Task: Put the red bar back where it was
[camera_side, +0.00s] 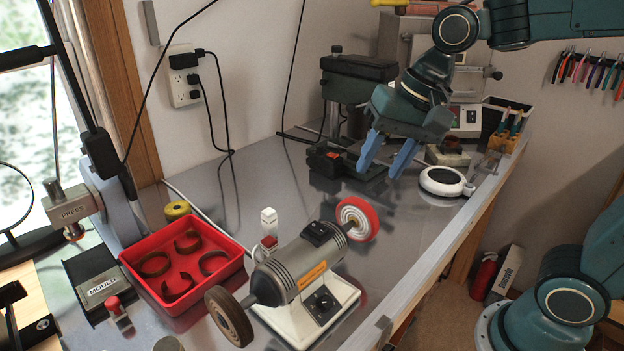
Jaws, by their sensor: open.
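My gripper (379,172) has blue fingers pointing down and apart, with nothing between them. It is over the rear part of the metal bench, close to a low black device (347,180) with a small red part on top. A long reddish-orange bar (426,8) shows at the top edge of the picture, on top of the grey machine behind my arm. It is partly cut off, and I cannot tell for sure that it is the red bar. My gripper is well below and in front of it.
A bench grinder (293,268) with a red-and-white wheel stands at the front. A red tray (232,262) holding several curved brown pieces is left of it. A round white disc (446,181) lies right of my gripper, near the bench edge. The bench middle is fairly clear.

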